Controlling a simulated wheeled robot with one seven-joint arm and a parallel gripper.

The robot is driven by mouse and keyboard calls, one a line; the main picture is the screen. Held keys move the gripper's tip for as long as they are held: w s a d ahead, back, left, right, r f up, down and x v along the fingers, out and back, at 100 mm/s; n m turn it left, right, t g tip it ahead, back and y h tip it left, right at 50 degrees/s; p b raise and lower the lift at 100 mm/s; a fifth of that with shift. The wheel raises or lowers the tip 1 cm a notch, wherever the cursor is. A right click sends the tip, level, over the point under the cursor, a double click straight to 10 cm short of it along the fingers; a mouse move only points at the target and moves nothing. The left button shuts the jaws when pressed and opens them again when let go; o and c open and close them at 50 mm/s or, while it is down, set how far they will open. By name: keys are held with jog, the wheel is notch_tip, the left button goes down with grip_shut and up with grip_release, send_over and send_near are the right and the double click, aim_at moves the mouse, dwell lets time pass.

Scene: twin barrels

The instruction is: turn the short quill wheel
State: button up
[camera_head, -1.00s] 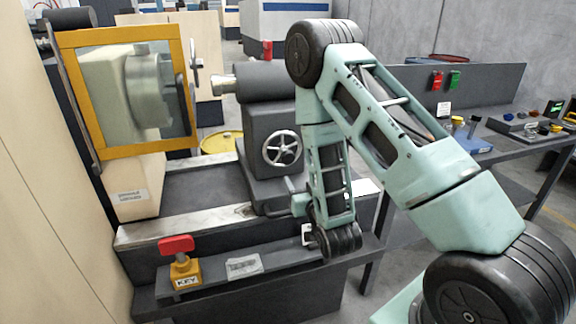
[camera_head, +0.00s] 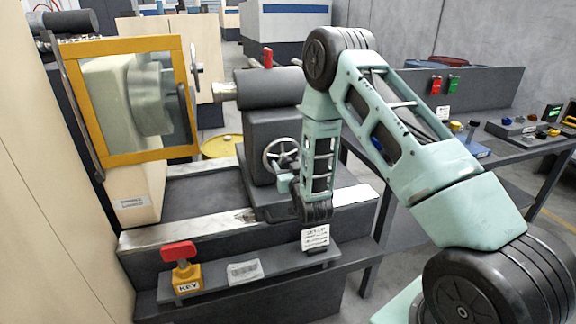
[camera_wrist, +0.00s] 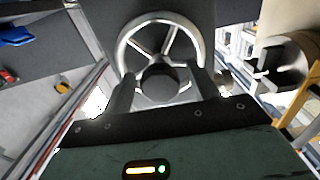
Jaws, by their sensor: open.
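A silver spoked handwheel (camera_head: 274,155) is on the front face of the dark grey tailstock. My arm partly covers its right side in the head view. The handwheel also shows in the wrist view (camera_wrist: 127,36), ahead of my gripper, its dark hub between the two fingers. My gripper (camera_wrist: 164,85) is open, with one dark finger on each side over the wheel's lower part. Whether the fingers touch the rim I cannot tell. In the head view my gripper (camera_head: 284,184) is just below and in front of the wheel, small and partly hidden.
The tailstock's dark barrel (camera_head: 268,88) is above the wheel, with a red lever on top. A yellow-framed guard (camera_head: 128,158) stands at left. A red-handled key (camera_head: 180,252) is on the front shelf. A bench (camera_head: 508,153) with controls is at right.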

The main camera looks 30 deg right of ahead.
jog(key=c, duration=1)
jog(key=shift+b, duration=0.3)
